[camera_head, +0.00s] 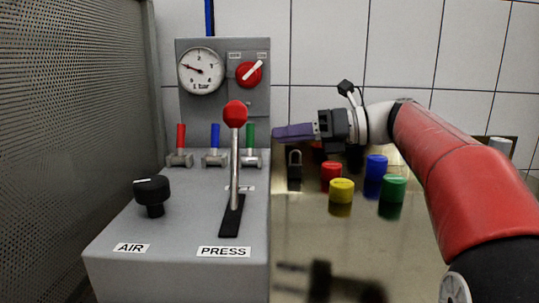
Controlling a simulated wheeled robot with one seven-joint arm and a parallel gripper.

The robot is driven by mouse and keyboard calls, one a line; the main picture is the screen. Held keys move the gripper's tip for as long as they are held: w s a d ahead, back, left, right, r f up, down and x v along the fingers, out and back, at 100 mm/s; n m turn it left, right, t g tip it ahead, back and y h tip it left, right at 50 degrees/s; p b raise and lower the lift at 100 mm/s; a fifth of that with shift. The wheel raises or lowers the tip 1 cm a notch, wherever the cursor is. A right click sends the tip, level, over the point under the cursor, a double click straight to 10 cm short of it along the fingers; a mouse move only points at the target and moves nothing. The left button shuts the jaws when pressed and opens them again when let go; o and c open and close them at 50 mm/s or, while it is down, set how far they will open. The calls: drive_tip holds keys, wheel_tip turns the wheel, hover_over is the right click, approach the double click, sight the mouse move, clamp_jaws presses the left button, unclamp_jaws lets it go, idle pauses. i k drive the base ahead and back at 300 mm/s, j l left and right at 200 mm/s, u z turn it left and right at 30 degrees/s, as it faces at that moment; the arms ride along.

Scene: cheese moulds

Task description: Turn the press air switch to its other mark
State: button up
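A black round knob (152,188) stands on the grey console at the left, behind a label reading AIR (131,247). A white mark shows on the left of its rim. On the upright panel a red round switch (248,74) has a white handle slanting up to the right, with two small labels above it. My gripper (280,133) is to the right of the console, its purple fingers pointing left, apart from both the knob and the switch. The fingers overlap in this view, so their opening is not clear.
A red-topped lever (235,125) rises behind the PRESS label (223,252). A gauge (201,71) and red, blue and green handled valves (214,150) are behind. A padlock (295,168) and several coloured cylinders (342,189) stand right. A perforated wall (85,130) borders the left.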

sight(248, 74)
drive_tip(key=k, duration=0.85)
